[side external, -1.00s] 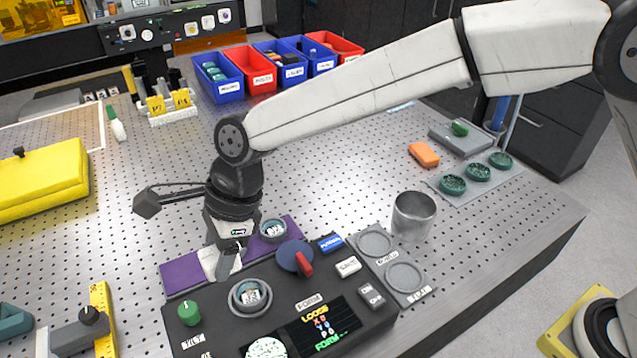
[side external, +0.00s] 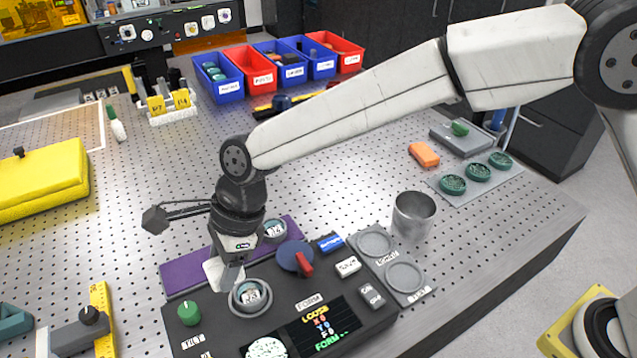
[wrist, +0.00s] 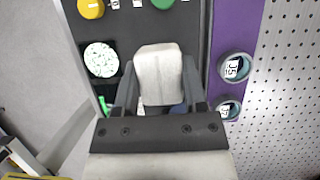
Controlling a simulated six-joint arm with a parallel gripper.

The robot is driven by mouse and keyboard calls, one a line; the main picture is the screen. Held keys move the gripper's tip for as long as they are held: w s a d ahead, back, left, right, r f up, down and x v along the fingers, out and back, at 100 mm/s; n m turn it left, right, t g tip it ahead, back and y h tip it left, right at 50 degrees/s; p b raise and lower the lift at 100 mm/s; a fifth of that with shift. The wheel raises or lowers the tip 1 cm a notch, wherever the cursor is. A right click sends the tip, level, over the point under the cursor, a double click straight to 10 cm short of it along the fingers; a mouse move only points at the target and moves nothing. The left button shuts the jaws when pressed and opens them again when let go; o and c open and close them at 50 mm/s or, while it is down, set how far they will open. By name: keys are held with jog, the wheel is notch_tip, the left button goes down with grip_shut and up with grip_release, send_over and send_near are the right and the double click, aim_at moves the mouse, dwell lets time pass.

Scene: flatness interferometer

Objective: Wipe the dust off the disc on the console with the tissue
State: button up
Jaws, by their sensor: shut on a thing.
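My gripper (side external: 230,278) is shut on the white tissue (side external: 213,272), a folded pad that also shows between the fingers in the wrist view (wrist: 158,75). The disc (side external: 250,293), teal with a printed label, sits in a grey ring on the black console (side external: 200,340). The gripper and tissue are at the disc's upper-left edge in the side view; I cannot tell whether the tissue touches it. In the wrist view the tissue and fingers hide that part of the console. Any dust is too small to make out.
The console also carries a green knob (side external: 189,312), a blue dial with a red handle (side external: 296,257) and a lit screen (side external: 322,325). A purple mat (side external: 190,272) with another labelled disc (side external: 273,229) lies behind. A metal cup (side external: 413,215) stands to the right.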

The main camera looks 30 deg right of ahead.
aim_at(235, 297)
notch_tip(235, 297, down, 5)
jog(key=shift+f, duration=0.1)
jog(key=shift+s+d+f, duration=0.1)
jog(key=shift+s+d, duration=0.05)
jog(key=shift+d, duration=1.15)
jog(key=shift+s+d, duration=0.15)
jog(key=shift+d, duration=1.15)
jog(key=shift+a, duration=0.2)
jog(key=shift+w+a, duration=0.15)
jog(key=shift+a, duration=1)
jog(key=shift+w+a, duration=0.15)
jog(key=shift+a, duration=1.15)
jog(key=shift+r, duration=4.05)
